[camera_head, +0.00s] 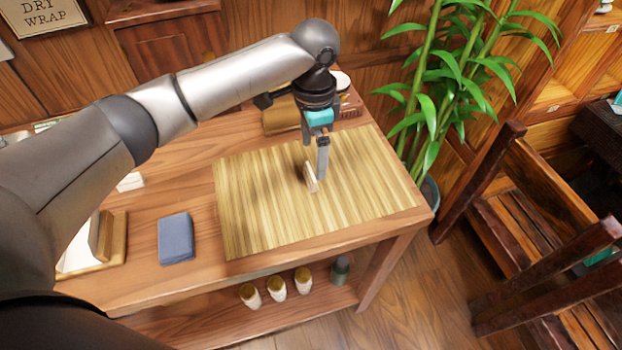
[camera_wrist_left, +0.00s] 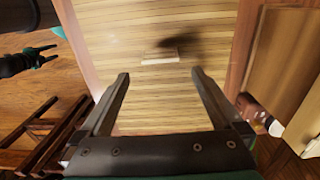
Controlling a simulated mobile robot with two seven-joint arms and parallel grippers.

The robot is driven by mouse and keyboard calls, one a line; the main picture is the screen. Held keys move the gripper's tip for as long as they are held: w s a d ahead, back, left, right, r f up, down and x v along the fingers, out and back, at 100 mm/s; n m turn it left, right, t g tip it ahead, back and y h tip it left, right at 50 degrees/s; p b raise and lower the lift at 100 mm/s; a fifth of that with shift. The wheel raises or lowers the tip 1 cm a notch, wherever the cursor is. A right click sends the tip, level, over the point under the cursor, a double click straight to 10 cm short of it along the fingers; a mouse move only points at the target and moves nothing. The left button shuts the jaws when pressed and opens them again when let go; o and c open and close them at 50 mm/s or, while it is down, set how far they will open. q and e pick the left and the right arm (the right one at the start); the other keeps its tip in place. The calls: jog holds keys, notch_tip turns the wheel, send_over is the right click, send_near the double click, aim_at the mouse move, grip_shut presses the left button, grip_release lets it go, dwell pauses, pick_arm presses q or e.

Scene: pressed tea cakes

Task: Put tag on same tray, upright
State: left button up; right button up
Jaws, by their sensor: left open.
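A small pale wooden tag (camera_head: 311,178) stands on the striped bamboo mat (camera_head: 260,205), seemingly on its edge. It shows as a short light bar (camera_wrist_left: 160,57) with a dark shadow behind it in the left wrist view. My left gripper (camera_head: 315,160) points down over the mat, close to the tag. Its two fingers (camera_wrist_left: 160,75) are apart with nothing between them, and the tag lies beyond their tips. A wooden tray (camera_head: 119,262) at the table's left holds a brown slab and something white, partly hidden by my arm. My right gripper (camera_wrist_left: 42,57) shows small, its fingers apart.
A blue-grey folded cloth (camera_head: 175,238) lies between tray and mat. A tan box (camera_head: 281,121) and a brown item with a white top stand at the back. Several small bottles (camera_head: 276,285) are on the shelf below. A potted bamboo plant (camera_head: 450,75) and wooden chair (camera_head: 545,200) are right.

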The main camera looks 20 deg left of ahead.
aim_at(311, 172)
pick_arm(q)
notch_tip(311, 172, down, 2)
jog(key=shift+f, duration=0.1)
jog(key=f, duration=0.1)
jog(key=f+b, duration=0.1)
jog(key=f, duration=0.2)
jog(key=shift+s+a+f+b, duration=0.1)
jog(key=shift+a+f+b, duration=0.15)
jog(key=shift+b, duration=0.15)
jog(key=shift+r, duration=0.1)
jog(key=c, duration=1.4)
notch_tip(311, 172, up, 20)
jog(key=p, duration=0.5)
jog(key=s+n, duration=0.3)
jog(key=s+a+f+n+b, duration=0.1)
jog(key=s+n, duration=0.3)
jog(key=s+a+f+n, duration=0.1)
jog(key=s+n, duration=0.2)
jog(key=n, duration=0.1)
jog(key=shift+s+a+f+b, duration=0.2)
jog(key=shift+s+b, duration=0.1)
jog(key=shift+s, duration=0.1)
